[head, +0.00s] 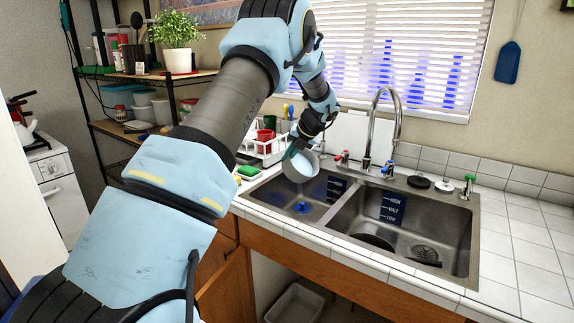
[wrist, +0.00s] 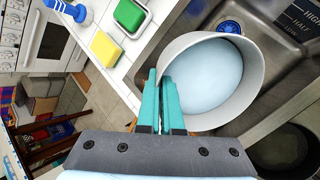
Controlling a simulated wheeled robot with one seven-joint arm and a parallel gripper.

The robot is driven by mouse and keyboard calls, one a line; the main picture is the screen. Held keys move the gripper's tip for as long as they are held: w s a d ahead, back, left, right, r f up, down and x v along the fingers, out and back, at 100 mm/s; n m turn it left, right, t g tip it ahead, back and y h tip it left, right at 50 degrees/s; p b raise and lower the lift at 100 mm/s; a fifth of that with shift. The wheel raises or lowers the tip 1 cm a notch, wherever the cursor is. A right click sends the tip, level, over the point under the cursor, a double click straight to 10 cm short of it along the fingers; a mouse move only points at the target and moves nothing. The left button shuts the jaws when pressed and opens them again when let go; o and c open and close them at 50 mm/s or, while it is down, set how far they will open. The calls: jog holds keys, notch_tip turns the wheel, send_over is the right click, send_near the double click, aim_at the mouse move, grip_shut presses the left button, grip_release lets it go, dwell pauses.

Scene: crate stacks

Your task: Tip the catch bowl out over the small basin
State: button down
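The catch bowl (head: 301,168) is a light grey round bowl, held above the small left basin (head: 268,202). In the wrist view the bowl (wrist: 205,121) shows from above, with a smooth pale blue surface inside that looks like liquid. My gripper (head: 291,152) has its teal fingers (wrist: 162,82) closed on the near wall of the bowl at the rim. The drain of the small basin shows as a blue round fitting (wrist: 230,27) just beyond the rim. I cannot tell exactly how far the bowl is tilted.
The larger right basin (head: 440,225) holds a dark round item (head: 374,242). The tall faucet (head: 398,112) rises behind the basins. A yellow sponge (wrist: 106,46), a green sponge (wrist: 129,15) and a blue-and-white bottle (wrist: 68,10) stand left of the small basin.

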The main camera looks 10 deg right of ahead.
aim_at(301, 181)
jog(key=shift+s+d+r+t+y+b, duration=0.15)
jog(key=shift+t+y+b, duration=0.3)
jog(key=shift+b, duration=1.4)
jog(key=shift+s+d+f+t+y+b, duration=0.15)
jog(key=shift+t+y+b, duration=0.3)
jog(key=shift+b, duration=1.35)
jog(key=shift+s+d+r+t+y+b, duration=0.2)
jog(key=shift+t+y+b, duration=0.25)
jog(key=shift+b, duration=1.4)
jog(key=shift+s+d+f+t+y+b, duration=0.15)
jog(key=shift+s+d+t+y+b, duration=0.25)
jog(key=shift+t+y+b, duration=0.4)
jog(key=shift+s+d+t+y+b, duration=0.15)
jog(key=shift+s+t+y+b, duration=0.2)
jog(key=shift+t, duration=0.3)
jog(key=shift+s+d+m+t+y+b, duration=0.15)
jog(key=shift+d+t+y+b, duration=0.1)
jog(key=shift+t+y, duration=0.3)
jog(key=shift+s+d+m+t+y+b, duration=0.1)
jog(key=shift+d+m+t+y+b, duration=0.2)
jog(key=shift+t, duration=0.35)
jog(key=t+y, duration=0.2)
jog(key=shift+s+d+t+y, duration=0.2)
jog(key=shift+s+t+y, duration=0.05)
jog(key=shift+s+t, duration=0.15)
